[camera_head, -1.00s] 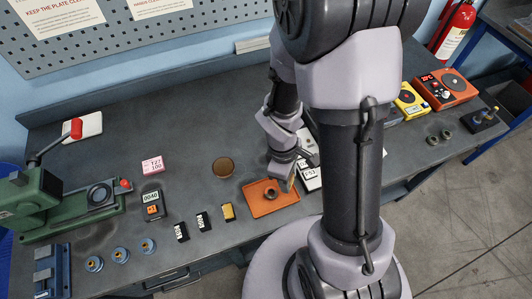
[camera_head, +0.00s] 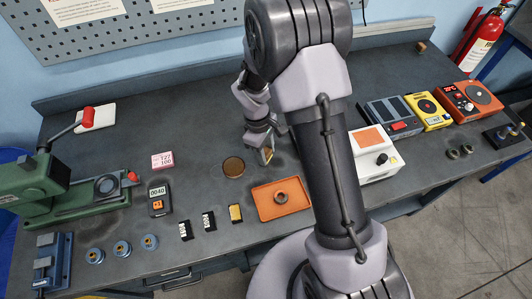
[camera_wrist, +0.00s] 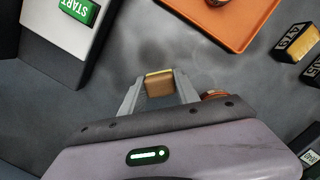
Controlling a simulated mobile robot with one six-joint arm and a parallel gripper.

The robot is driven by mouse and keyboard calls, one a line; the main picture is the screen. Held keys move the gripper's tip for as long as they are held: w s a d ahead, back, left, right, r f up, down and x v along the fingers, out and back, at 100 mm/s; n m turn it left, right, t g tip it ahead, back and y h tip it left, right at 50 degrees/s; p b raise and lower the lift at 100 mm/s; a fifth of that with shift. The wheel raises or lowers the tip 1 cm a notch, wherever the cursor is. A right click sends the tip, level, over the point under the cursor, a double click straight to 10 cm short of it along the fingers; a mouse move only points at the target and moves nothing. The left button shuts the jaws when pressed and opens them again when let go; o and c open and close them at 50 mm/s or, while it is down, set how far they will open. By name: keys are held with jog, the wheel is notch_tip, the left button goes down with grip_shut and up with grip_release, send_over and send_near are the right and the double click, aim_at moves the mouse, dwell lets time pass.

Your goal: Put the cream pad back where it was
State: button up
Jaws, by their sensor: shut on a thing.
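My gripper (camera_head: 266,157) is over the bench, behind the orange tray (camera_head: 262,209). In the wrist view its fingers (camera_wrist: 160,93) are closed on a small tan-brown block (camera_wrist: 160,86) with a pale yellow upper edge. I cannot tell for certain whether this is the cream pad. A flat cream-white slab (camera_head: 97,119) lies at the back left, partly behind the press's red-knobbed lever. The orange tray, holding a dark ring (camera_head: 281,198), also shows in the wrist view (camera_wrist: 250,38).
A brown round disc (camera_head: 233,167) lies just left of my gripper. A white device (camera_head: 372,165) stands right, partly behind my arm. Small labelled blocks (camera_head: 208,220) and a yellow-topped one (camera_head: 236,213) stand at the front. Bare bench lies behind my gripper.

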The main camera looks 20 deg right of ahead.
jog(key=o, duration=1.2)
jog(key=shift+f, duration=0.1)
notch_tip(320, 180, up, 23)
jog(key=s+a+m+t+y+p, duration=0.1)
jog(key=s+a+m+t+p, duration=0.1)
jog(key=m+p, duration=0.2)
jog(key=s+r+m+t, duration=0.1)
jog(key=s+r+m, duration=0.2)
jog(key=s, duration=0.2)
jog(key=s+a+r+m+t+y, duration=0.1)
jog(key=s+r+m+t, duration=0.1)
jog(key=s, duration=0.4)
jog(key=s+a+r+m+t+y, duration=0.1)
jog(key=s+r+m+t, duration=0.1)
jog(key=s+r+m, duration=0.2)
jog(key=shift+s+r, duration=0.7)
jog(key=shift+s, duration=0.3)
